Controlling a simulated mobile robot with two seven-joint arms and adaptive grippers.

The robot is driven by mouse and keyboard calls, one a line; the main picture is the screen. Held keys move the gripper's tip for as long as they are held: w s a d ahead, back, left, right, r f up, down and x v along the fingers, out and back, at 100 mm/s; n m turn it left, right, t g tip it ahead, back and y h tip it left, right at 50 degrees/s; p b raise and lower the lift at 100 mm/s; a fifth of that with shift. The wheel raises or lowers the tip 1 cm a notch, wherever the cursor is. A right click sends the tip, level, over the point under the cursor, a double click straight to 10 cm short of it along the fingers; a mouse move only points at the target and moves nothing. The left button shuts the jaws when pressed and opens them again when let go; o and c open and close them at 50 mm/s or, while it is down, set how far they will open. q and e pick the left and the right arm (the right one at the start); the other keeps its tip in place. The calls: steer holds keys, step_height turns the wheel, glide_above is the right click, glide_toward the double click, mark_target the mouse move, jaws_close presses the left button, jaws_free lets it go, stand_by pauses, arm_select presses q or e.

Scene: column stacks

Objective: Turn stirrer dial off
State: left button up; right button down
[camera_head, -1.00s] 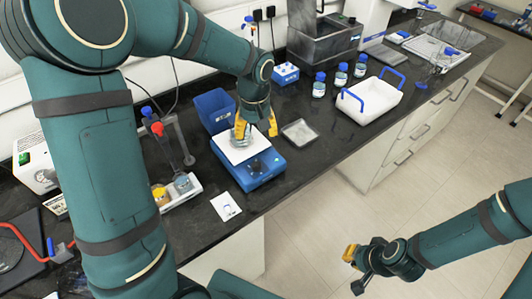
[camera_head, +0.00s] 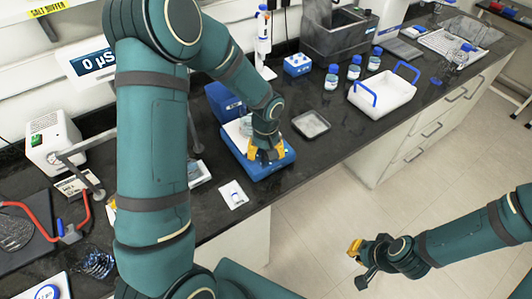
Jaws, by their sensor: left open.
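The stirrer (camera_head: 262,172) is a blue box with a white top plate (camera_head: 232,132), standing on the dark bench in the middle of the view. A clear glass vessel (camera_head: 246,125) seems to stand on the plate, partly behind my arm. My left gripper (camera_head: 266,155) is open, its yellow fingertips apart and pointing down over the stirrer's front panel. The dial is hidden by the gripper, so I cannot tell its setting or whether the fingers touch it. My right gripper (camera_head: 358,262) hangs over the floor at the lower right, away from the bench; its opening is unclear.
A blue box (camera_head: 223,100) stands behind the stirrer. Further right are blue-capped bottles (camera_head: 331,77) and a white tub (camera_head: 383,95) with blue handles.

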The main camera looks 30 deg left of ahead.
arm_select(q)
jaws_close()
steer(key=shift+f, duration=0.1)
stand_by(0.4)
